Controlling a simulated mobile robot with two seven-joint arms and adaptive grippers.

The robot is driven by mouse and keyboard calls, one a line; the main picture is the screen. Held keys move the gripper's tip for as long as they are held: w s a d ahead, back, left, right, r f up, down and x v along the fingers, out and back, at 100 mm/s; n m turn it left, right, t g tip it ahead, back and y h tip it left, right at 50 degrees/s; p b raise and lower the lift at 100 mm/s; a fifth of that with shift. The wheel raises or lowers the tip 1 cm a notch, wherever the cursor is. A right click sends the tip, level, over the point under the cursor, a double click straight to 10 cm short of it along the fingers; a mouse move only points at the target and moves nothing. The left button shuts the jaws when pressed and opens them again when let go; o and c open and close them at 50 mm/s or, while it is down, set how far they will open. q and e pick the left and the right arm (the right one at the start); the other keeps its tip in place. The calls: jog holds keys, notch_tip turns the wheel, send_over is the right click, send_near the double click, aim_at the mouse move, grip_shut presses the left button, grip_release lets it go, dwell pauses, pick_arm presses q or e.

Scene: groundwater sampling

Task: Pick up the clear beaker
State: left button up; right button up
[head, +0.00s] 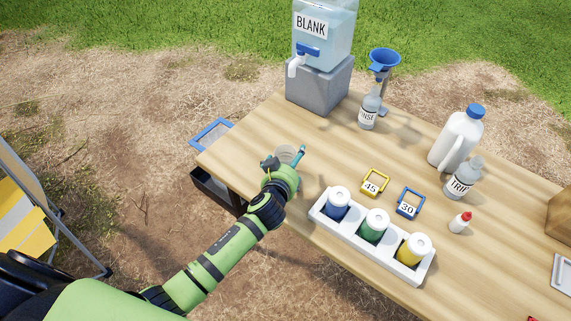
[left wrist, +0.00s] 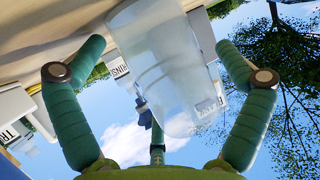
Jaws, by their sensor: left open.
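The clear beaker (head: 289,153) stands near the left end of the wooden table, partly hidden by my left gripper (head: 285,160). In the left wrist view, the clear beaker (left wrist: 160,65) appears tilted and upside down, large and close. It lies between the two spread green fingers of my left gripper (left wrist: 160,48), with a visible gap on each side. The left gripper is open and holds nothing. My right gripper is not in view.
A grey block (head: 318,88) with the BLANK water container (head: 325,35) stands behind the beaker. A white rack (head: 349,232) of capped bottles lies to the right, near yellow (head: 375,183) and blue (head: 410,204) tags. A RINSE bottle (head: 369,111) stands farther back.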

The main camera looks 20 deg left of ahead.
pick_arm(q)
jog(key=c, duration=1.1)
jog(key=shift+o, duration=0.2)
